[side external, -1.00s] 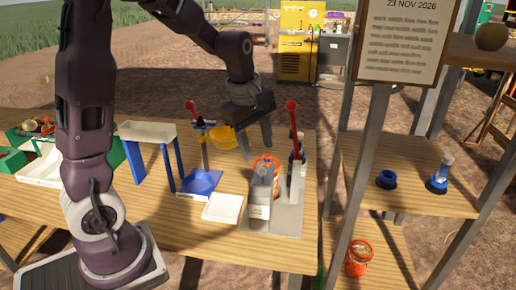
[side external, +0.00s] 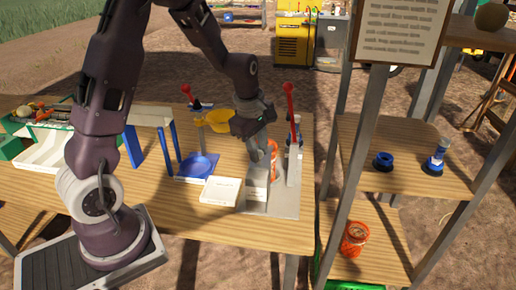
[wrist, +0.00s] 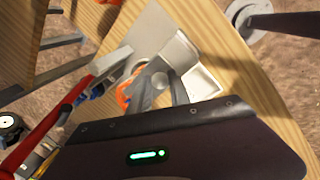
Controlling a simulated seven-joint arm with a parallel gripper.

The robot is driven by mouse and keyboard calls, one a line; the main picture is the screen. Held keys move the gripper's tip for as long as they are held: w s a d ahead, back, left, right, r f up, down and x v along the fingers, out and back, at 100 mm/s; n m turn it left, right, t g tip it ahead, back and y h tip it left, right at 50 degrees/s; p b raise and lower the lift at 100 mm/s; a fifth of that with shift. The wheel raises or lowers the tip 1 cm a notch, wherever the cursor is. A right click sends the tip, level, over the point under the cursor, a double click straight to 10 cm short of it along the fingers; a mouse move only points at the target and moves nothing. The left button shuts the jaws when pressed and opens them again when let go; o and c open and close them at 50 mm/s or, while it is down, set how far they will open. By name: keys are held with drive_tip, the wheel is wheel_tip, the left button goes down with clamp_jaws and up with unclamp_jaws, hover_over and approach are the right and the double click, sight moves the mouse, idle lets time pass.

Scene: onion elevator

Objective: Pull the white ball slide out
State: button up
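A grey stand with a pale sloped block (side external: 257,180) is on the table near its right end. In the wrist view, a pale round ball (wrist: 161,81) shows between the fingers of my gripper (wrist: 165,84); it looks like the white ball slide. In the side view, my gripper (side external: 262,152) points down at the top of the block, and its fingers hide the ball there. The fingers are apart in the wrist view. I cannot tell whether they touch the ball.
A red-knobbed lever (side external: 289,90) stands close to the right of my gripper. An orange part (side external: 274,147) sits behind the block. A white square tray (side external: 221,190) and a blue tray (side external: 198,167) lie to the left. A yellow part (side external: 215,120) is behind them.

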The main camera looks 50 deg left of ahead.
clamp_jaws()
drive_tip(key=shift+s+d, duration=1.8)
drive_tip(key=shift+d, duration=0.05)
drive_tip(key=o, duration=0.8)
unclamp_jaws()
drive_tip(key=shift+r, duration=0.15)
wheel_tip(320, 180, up, 6)
drive_tip(key=shift+f, duration=0.1)
